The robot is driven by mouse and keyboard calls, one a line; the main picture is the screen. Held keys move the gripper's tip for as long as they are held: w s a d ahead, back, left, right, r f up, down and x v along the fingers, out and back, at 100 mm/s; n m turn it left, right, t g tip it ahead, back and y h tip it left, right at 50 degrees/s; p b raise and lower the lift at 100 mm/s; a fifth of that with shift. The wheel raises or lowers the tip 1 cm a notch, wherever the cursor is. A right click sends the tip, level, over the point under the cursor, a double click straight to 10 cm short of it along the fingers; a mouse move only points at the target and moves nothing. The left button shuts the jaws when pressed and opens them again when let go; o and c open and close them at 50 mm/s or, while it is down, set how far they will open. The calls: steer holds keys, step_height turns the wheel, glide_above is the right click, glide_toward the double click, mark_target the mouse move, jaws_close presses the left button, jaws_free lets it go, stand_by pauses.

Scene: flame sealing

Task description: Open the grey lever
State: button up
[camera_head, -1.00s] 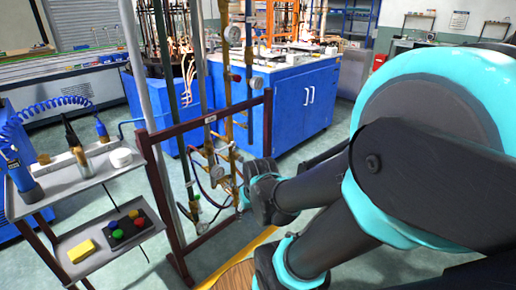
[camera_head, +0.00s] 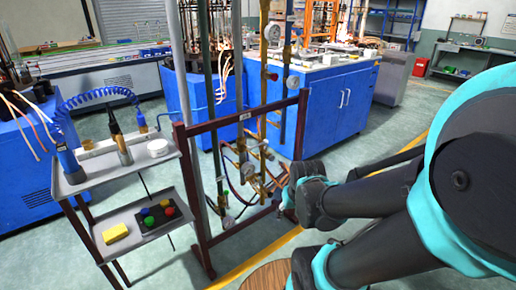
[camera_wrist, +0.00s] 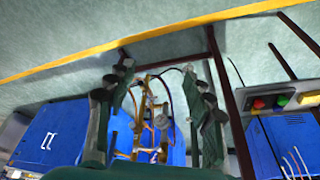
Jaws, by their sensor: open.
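A brass pipe assembly with round gauges and small valves (camera_head: 243,172) stands inside a dark red metal frame (camera_head: 303,125) in the head view. I cannot single out the grey lever among these small fittings. My gripper (camera_head: 287,197) is at the right side of the frame, low down, partly hidden by my own dark arm links. In the wrist view, which is upside down, my gripper (camera_wrist: 160,100) has its two fingers spread wide. The brass pipes (camera_wrist: 150,130) show between and beyond the fingers, with nothing held.
A two-tier trolley (camera_head: 97,160) stands left of the frame, with a yellow block (camera_head: 115,233) and a black box of coloured buttons (camera_head: 157,216) on its lower shelf. A blue cabinet (camera_head: 335,100) stands behind. A round wooden top (camera_head: 268,277) is at the bottom. Floor before the frame is open.

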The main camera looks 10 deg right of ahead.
steer(key=shift+w+r, duration=0.1)
steer(key=shift+w, duration=0.15)
steer(key=c, duration=0.5)
steer(key=w+m, duration=0.2)
steer(key=w, duration=0.1)
steer(key=w+r+m, duration=0.1)
steer(key=w+m, duration=0.1)
steer(key=w, duration=0.2)
steer(key=w+r+m+t+y, duration=0.1)
steer(key=w+m, duration=0.1)
steer(key=w, duration=0.1)
steer(key=shift+w+a+r+m, duration=0.25)
steer(key=shift+w+a+m, duration=0.05)
jaws_close()
steer(key=w+d+f+m+t, duration=0.1)
steer(key=w+d+f+m, duration=0.1)
steer(key=w+m, duration=0.5)
steer(key=w+d+f+m+t+y, duration=0.1)
steer(key=w+d+m, duration=0.1)
steer(key=w+m, duration=0.6)
steer(key=w+d+f+m+t+y, duration=0.1)
steer(key=w+m, duration=0.6)
steer(key=w, duration=1.1)
steer(key=shift+d+f+t, duration=0.5)
steer(key=shift+d+f, duration=0.35)
steer(key=shift+d, duration=0.1)
steer(key=shift+w, duration=0.1)
